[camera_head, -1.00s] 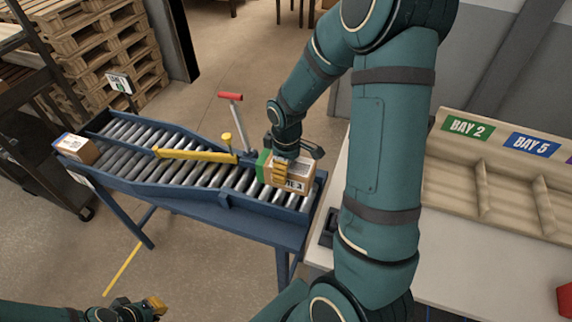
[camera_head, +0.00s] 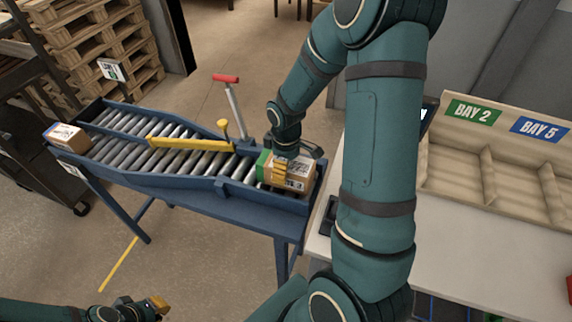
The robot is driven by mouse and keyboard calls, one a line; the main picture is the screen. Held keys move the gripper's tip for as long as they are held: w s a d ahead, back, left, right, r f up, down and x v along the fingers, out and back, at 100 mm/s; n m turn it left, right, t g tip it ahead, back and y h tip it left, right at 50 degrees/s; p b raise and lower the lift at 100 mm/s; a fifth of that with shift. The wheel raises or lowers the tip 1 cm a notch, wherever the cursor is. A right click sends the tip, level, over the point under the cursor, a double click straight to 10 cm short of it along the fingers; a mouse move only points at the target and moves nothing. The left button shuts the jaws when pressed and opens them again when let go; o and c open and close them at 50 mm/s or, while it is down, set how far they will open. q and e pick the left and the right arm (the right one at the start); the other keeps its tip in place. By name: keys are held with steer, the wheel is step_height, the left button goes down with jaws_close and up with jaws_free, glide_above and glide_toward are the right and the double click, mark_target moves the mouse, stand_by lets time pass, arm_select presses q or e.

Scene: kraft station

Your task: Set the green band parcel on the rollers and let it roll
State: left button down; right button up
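The green band parcel (camera_head: 268,160) is a brown carton with a green band at its left end and a printed label. It sits at the right end of the roller conveyor (camera_head: 222,185), low over the rollers. My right gripper (camera_head: 287,168) is above it, pointing down, with a yellow-padded finger against or just before the parcel's near face. The far finger is hidden, so its grip is unclear. My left gripper (camera_head: 150,309) is low at the bottom left edge, partly cut off, empty and apparently open, far from the parcel.
A yellow bar (camera_head: 185,143) lies across the rollers left of the parcel, near a red-topped lever (camera_head: 232,98). Another carton (camera_head: 68,138) is at the conveyor's left end. A white table (camera_head: 470,235) with a bay sorter (camera_head: 490,160) stands right. Pallets (camera_head: 95,45) stand behind.

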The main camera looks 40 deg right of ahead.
steer(key=shift+o, duration=1)
step_height(320, 180, up, 12)
